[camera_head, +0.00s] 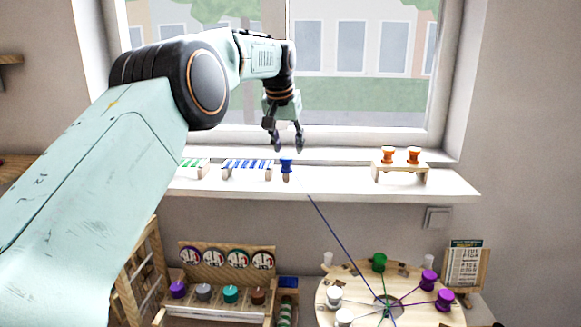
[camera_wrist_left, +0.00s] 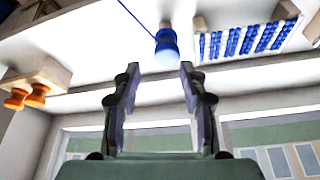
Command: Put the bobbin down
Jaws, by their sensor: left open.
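The blue bobbin (camera_head: 286,165) stands on the white windowsill (camera_head: 340,182), just right of the board with blue bead rows (camera_head: 247,166). It also shows in the left wrist view (camera_wrist_left: 166,48), beyond and between the fingertips. My left gripper (camera_head: 288,146) is open just above the bobbin in the head view, its fingers apart and nothing between them. The fingers also show in the left wrist view (camera_wrist_left: 157,78). A blue thread (camera_head: 340,240) runs from the round wooden table toward the bobbin. My right gripper is not in view.
A small wooden stand (camera_head: 400,167) with two orange bobbins is on the sill at right. A green-beaded board (camera_head: 194,164) is at left. Below are a round wooden table (camera_head: 345,274) with several bobbins and a rack (camera_head: 228,258) with coloured pots. The sill between bobbin and stand is clear.

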